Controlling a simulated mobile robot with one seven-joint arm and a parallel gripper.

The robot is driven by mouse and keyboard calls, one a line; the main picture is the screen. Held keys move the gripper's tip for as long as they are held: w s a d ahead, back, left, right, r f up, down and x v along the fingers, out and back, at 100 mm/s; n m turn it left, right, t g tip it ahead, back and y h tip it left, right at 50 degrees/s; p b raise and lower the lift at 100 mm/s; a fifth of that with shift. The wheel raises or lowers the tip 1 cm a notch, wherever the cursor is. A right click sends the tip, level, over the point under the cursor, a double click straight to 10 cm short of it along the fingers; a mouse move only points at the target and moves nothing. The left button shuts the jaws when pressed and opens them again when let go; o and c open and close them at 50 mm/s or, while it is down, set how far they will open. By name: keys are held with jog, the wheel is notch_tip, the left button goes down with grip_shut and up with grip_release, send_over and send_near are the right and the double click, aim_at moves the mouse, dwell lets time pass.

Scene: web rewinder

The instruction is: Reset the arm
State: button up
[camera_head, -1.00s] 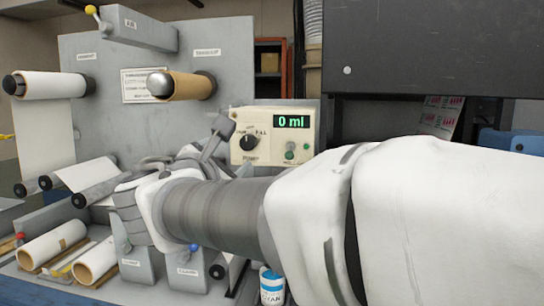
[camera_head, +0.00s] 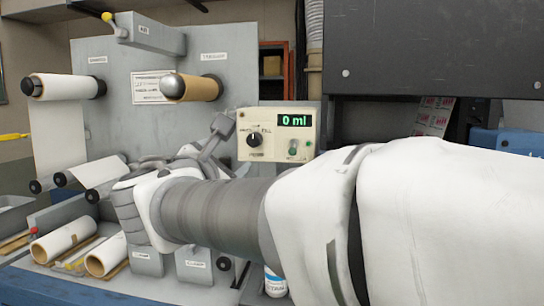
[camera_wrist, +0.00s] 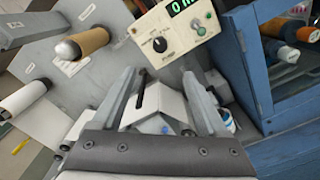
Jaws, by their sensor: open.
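My gripper (camera_wrist: 165,85) shows in the wrist view with its two grey fingers spread apart and nothing between them. In the head view my white-sleeved arm reaches across from the right, and the gripper end is mostly hidden behind the wrist. The rewinder's upright grey panel (camera_head: 120,62) stands behind it, with a white roll (camera_head: 62,87) at left and a brown core (camera_head: 200,88) on a spindle. The control box (camera_head: 262,148) reads 0 ml and has a black knob (camera_head: 254,140). It also shows in the wrist view (camera_wrist: 180,32), beyond the fingers.
Loose rolls (camera_head: 62,241) lie on the machine's bed at lower left. A blue-labelled container (camera_head: 275,282) stands below my arm. A dark cabinet (camera_head: 440,50) is at upper right. A blue shelf (camera_wrist: 252,70) with spools stands at right in the wrist view.

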jog(key=s+d+f+m+g+h+p, duration=0.1)
jog(key=s+d+f+m+g, duration=0.2)
jog(key=d, duration=0.4)
jog(key=s+d+f+m+g+h+p, duration=0.1)
jog(key=s+d+f+m+g, duration=0.1)
jog(key=d+f+m, duration=0.3)
jog(key=s+d+f+m+g+h+p, duration=0.1)
jog(key=s+d+m+g, duration=0.15)
jog(key=d, duration=0.55)
jog(key=s+d+f+m+g+y+p, duration=0.1)
jog(key=s+f+m+g+y, duration=0.1)
jog(key=s+f+m, duration=0.3)
jog(key=s+d+f+m+g+y+p, duration=0.1)
jog(key=s+f+m, duration=0.4)
jog(key=s+m, duration=0.5)
jog(key=d+m+g+y, duration=0.1)
jog(key=y, duration=0.1)
jog(key=shift+f+g+y+p, duration=0.25)
jog(key=shift+g+y+p, duration=0.1)
jog(key=shift+y+p, duration=0.05)
